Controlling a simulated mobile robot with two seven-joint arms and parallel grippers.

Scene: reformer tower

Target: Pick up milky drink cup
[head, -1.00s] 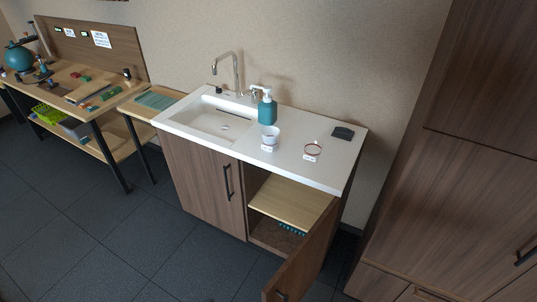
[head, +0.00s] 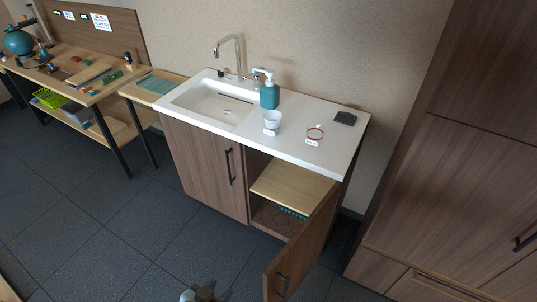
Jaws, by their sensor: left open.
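A small white cup (head: 272,120) stands upright on the white sink counter (head: 318,156), just in front of the teal soap bottle. Its contents cannot be made out clearly. A small white label lies at its foot. My left gripper (head: 204,290) shows only in part at the bottom edge of the head view. It is open and empty, well below and in front of the counter, far from the cup. My right gripper is not in view.
A teal soap bottle (head: 269,95) stands behind the cup. A reddish ring (head: 315,133) and a dark pad (head: 345,118) lie to its right. The right cabinet door (head: 300,248) hangs open into the floor space. A cluttered workbench (head: 88,98) stands at left.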

